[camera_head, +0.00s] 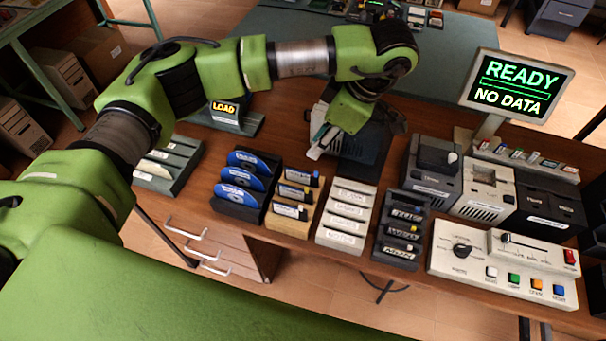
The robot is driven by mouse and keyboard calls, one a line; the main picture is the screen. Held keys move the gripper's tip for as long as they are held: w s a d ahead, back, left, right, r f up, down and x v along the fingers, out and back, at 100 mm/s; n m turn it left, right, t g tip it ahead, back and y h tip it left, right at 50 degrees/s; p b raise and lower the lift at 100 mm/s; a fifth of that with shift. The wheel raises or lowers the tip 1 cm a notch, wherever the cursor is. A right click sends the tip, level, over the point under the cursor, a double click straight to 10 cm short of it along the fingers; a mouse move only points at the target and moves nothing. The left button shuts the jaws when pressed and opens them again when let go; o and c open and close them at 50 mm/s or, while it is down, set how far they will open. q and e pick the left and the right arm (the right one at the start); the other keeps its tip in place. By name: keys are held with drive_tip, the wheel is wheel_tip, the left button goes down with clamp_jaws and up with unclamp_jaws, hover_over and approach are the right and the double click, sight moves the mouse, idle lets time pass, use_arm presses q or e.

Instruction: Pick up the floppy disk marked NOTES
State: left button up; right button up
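My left arm reaches in from the left and bends down over the table. Its gripper (322,141) points down in front of a dark boxy device, above the racks. A small pale piece shows at its fingertips; I cannot tell whether it is a finger or a held thing. No label reading NOTES is legible. Dark, disk-like items with pale labels (290,210) stand in a wooden rack, below and left of the gripper. Pale labelled items (345,212) fill the rack to their right. I cannot tell which one is the NOTES disk. My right gripper is not in view.
Blue discs (239,177) stand in a black rack, and dark cartridges (405,214) in another. A grey rack (165,187) is at left. Drive units (432,170), a control panel (500,262) with buttons and a screen (517,86) reading READY, NO DATA fill the right.

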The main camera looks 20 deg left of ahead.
sight(301, 170)
use_arm(q)
drive_tip(key=p+x, duration=0.1)
drive_tip(key=x, duration=0.7)
drive_tip(key=shift+a+f, duration=0.1)
drive_tip(key=shift+a, duration=0.1)
drive_tip(key=shift+s+f+p, duration=0.1)
drive_tip(key=shift+f+p, duration=0.05)
drive_tip(key=shift+p, duration=0.15)
drive_tip(key=p+x, duration=0.1)
drive_tip(key=x, duration=0.1)
drive_tip(key=p+x, duration=0.1)
drive_tip(key=x, duration=0.2)
drive_tip(key=shift+s+d, duration=0.1)
drive_tip(key=shift+d, duration=0.15)
clamp_jaws()
